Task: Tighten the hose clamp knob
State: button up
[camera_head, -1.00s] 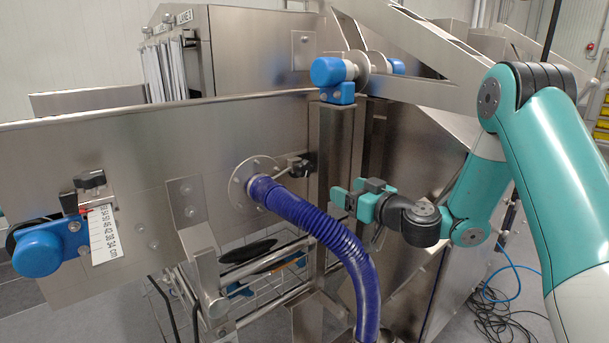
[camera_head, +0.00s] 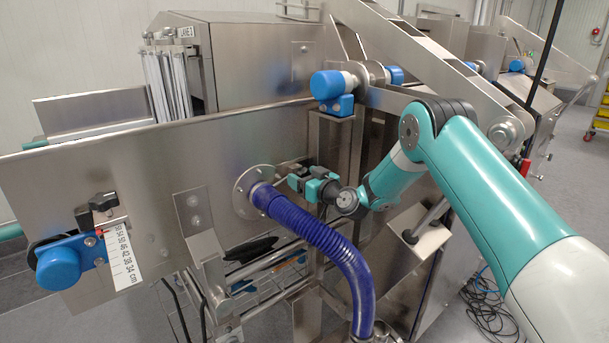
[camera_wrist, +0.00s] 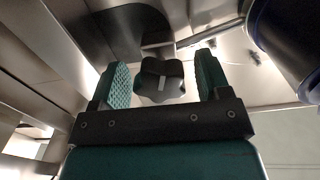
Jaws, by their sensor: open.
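The black hose clamp knob (camera_wrist: 160,82) shows in the wrist view, between my two green finger pads. A gap is visible on each side of it, so the fingers do not appear to touch it. My gripper (camera_wrist: 162,72) is open around the knob. In the head view my gripper (camera_head: 299,180) is beside the round metal flange (camera_head: 246,190), in front of the steel panel, and largely hides the knob there. The blue ribbed hose (camera_head: 318,238) runs from the flange down to the right. It also shows in the wrist view (camera_wrist: 290,45) at the upper right.
A steel panel (camera_head: 130,165) stands behind the hose. A blue-capped roller (camera_head: 328,86) sits above my gripper. A second black knob (camera_head: 103,201), a scale (camera_head: 124,257) and a blue cap (camera_head: 58,267) are at the left. Black bars and a wire rack lie below the flange.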

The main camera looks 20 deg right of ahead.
jog(key=c, duration=0.9)
